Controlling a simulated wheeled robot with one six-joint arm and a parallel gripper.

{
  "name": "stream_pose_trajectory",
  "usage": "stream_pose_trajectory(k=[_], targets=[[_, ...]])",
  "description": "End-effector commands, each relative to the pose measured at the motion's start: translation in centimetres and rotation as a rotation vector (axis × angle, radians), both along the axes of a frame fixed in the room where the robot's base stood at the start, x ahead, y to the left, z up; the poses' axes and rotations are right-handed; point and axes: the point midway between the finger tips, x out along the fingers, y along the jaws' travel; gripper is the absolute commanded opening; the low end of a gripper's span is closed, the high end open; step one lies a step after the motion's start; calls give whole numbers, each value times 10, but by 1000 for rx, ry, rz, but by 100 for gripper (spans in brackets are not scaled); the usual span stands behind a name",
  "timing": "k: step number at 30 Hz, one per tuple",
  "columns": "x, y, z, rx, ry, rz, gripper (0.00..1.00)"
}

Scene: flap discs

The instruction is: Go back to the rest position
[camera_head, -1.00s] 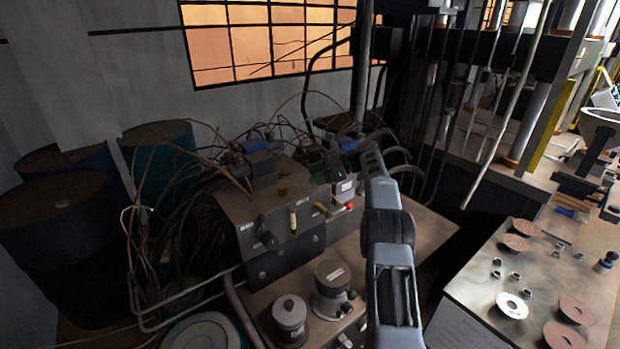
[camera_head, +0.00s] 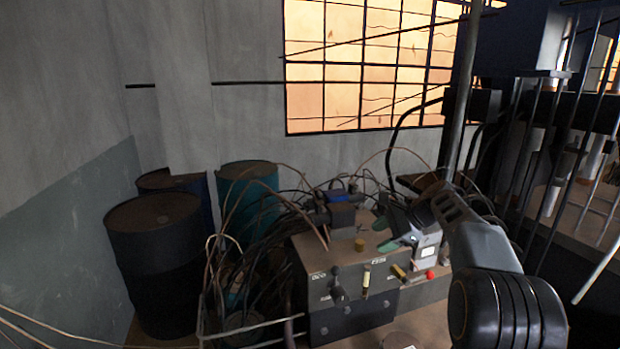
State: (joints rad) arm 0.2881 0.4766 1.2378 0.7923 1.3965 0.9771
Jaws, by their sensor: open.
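My gripper (camera_head: 385,235) is at the end of my arm, right of the middle of the view. Its two green fingertips are spread apart, and I see nothing held between them. It points left, in front of or above the grey control box (camera_head: 328,252); the exact gap to the box cannot be told. My arm reaches in from the lower right. No flap discs show in this view.
A dark drum (camera_head: 155,255) and a teal drum (camera_head: 247,200) stand at left. Dark machine columns stand at right.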

Motion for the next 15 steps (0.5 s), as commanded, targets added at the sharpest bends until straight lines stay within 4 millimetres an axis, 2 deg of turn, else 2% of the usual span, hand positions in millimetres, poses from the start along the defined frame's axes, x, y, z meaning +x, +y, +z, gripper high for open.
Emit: stream_pose_trajectory(k=[1,7,11,15], targets=[[-19,10,6,-69,-41,49,59],[-95,32,7,-355,-198,276,59],[-148,39,-1,-535,-297,450,59],[-201,41,-17,-718,-397,649,59]])
